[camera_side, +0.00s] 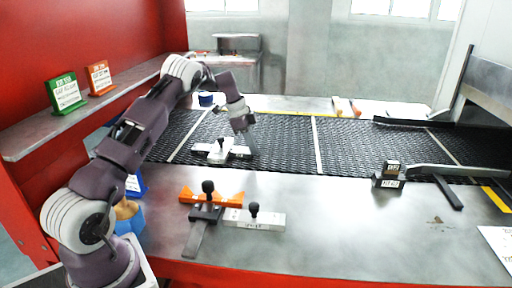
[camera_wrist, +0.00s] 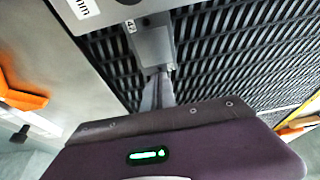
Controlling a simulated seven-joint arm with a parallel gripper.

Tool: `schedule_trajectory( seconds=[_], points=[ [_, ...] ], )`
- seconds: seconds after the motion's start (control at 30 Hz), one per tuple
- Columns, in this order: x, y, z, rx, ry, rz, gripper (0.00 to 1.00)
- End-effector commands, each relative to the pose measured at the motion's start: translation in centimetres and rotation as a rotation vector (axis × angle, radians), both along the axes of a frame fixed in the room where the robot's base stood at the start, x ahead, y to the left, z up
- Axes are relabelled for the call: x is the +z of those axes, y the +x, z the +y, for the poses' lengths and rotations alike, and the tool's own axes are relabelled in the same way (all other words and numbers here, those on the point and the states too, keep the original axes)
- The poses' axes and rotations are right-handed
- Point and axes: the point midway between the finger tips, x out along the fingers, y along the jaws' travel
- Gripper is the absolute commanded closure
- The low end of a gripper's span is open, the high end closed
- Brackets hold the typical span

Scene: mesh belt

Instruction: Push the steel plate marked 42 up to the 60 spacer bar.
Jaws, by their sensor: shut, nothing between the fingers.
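The steel plate marked 42 (camera_wrist: 153,46) is a small grey block lying on the dark mesh belt. In the side view it seems to be the pale piece (camera_side: 240,152) by my fingertips. A pale bar (camera_wrist: 104,12) with a label ending in "mm" lies at its far end; its number is cut off. In the side view this bar (camera_side: 214,151) has a knob. Plate and bar look touching or nearly so; I cannot tell which. My gripper (camera_side: 250,152) is shut and empty, pointing down at the plate's near end, and also shows in the wrist view (camera_wrist: 158,92).
On the steel table in front lie an orange bracket (camera_side: 232,199), a dark T-shaped tool (camera_side: 196,238) and another knobbed bar (camera_side: 268,220). Dark marked blocks (camera_side: 388,181) stand at right by a guide rail (camera_side: 455,171). The belt right of my gripper is clear.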

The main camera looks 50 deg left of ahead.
Motion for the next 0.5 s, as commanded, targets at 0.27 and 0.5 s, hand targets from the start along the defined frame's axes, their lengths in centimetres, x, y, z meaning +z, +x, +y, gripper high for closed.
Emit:
schedule_trajectory(
  seconds=[0.27, 0.5],
  points=[
    [-0.1, 1.8, -1.8, -0.005, 0.003, 0.000, 1.00],
    [5.4, 1.6, -1.4, 0.002, 0.003, -0.003, 1.00]
  ],
)
